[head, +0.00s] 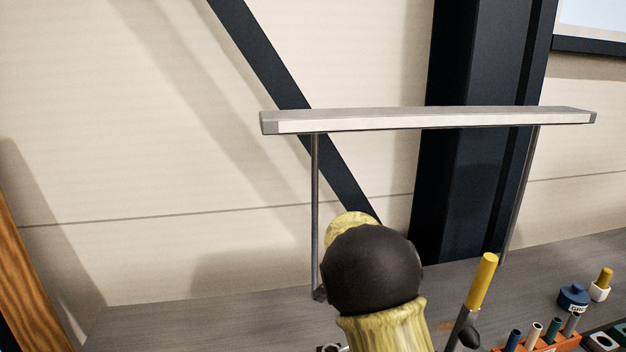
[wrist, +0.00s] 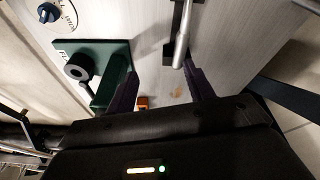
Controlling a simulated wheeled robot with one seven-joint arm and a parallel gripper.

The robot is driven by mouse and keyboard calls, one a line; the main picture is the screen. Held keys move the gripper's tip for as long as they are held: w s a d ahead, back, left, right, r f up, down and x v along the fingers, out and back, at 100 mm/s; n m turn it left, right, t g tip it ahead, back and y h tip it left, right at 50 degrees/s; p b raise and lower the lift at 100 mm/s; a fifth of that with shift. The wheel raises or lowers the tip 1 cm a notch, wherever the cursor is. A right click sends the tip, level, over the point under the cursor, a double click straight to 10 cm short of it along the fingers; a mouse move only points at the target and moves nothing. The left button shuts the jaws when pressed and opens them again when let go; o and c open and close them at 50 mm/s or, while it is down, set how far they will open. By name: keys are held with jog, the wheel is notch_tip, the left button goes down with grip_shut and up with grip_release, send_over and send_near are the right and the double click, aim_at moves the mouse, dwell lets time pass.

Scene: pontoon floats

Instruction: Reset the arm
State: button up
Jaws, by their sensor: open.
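My arm, yellow with a dark round joint, rises from the bottom middle of the head view and hides part of the bench. My gripper is not clearly seen there. In the wrist view my gripper (wrist: 160,84) shows two dark fingers spread apart. Nothing is held between them. A bare grey surface lies beyond the fingers, with a small orange piece (wrist: 142,102) showing near the left finger. A metal rod (wrist: 182,38) comes down from the top, close to the right finger. I cannot tell whether they touch.
A long bar (head: 430,121) on two thin posts stands over the grey bench (head: 190,325). A yellow-handled tool (head: 483,282), an orange rack (head: 565,343) and a blue round piece (head: 573,296) sit at right. A green plate (wrist: 115,52) lies left of the fingers. The left bench is clear.

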jog(key=s+d+n+t+y, duration=0.1)
jog(key=s+d+n+y, duration=0.1)
jog(key=s+n, duration=1)
jog(key=s, duration=1)
jog(key=shift+d+n+t+y, duration=0.3)
jog(key=shift+d+t, duration=0.05)
jog(key=shift+t, duration=0.05)
jog(key=shift+s, duration=0.1)
